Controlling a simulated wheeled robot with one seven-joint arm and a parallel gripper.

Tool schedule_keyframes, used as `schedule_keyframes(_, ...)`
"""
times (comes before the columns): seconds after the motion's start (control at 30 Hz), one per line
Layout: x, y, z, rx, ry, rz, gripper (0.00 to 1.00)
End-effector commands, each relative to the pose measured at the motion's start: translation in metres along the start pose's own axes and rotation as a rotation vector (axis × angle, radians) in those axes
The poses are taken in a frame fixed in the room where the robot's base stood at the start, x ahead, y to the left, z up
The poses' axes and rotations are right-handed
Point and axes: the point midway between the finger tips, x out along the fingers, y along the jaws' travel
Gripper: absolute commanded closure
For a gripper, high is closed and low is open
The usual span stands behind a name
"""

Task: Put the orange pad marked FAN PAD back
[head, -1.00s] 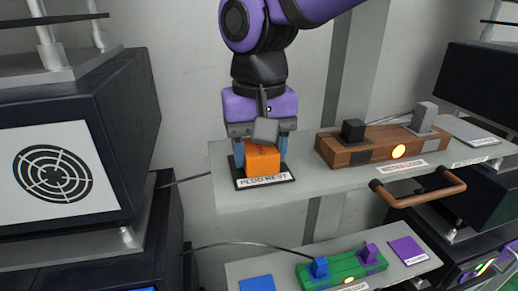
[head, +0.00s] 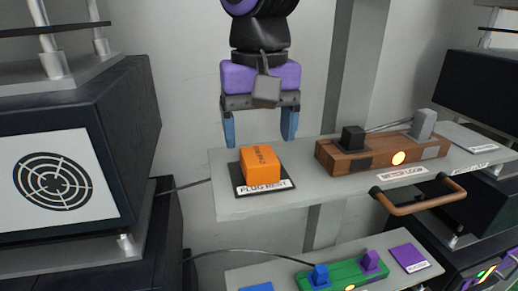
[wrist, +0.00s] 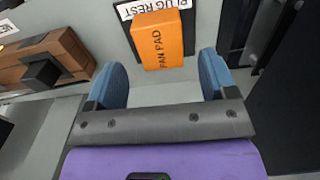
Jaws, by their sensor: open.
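The orange pad marked FAN PAD (head: 260,165) sits on the black mat labelled PLUG REST (head: 285,184), at the left end of the upper grey shelf.
Right of the pad on the shelf (head: 240,210) stands a wooden block (head: 375,150) with a black plug, a grey plug and a lit lamp. Below, a green block (head: 345,272) carries blue and purple plugs. A dark cabinet stands left.

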Motion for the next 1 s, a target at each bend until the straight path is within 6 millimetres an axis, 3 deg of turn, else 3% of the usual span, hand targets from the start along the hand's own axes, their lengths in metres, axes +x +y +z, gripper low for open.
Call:
schedule_keyframes(0.2, -0.022, 0.0, 0.0, -0.001, 0.0, 0.0, 0.22)
schedule_keyframes(0.57, -0.027, 0.008, 0.0, 0.006, 0.007, -0.003, 0.22)
schedule_keyframes(0.67, -0.03, 0.035, 0.001, 0.028, 0.037, -0.014, 0.22)
schedule_keyframes(0.77, -0.032, 0.08, 0.008, 0.063, 0.089, -0.028, 0.22)
schedule_keyframes(1.0, -0.023, 0.191, 0.052, 0.152, 0.249, -0.03, 0.22)
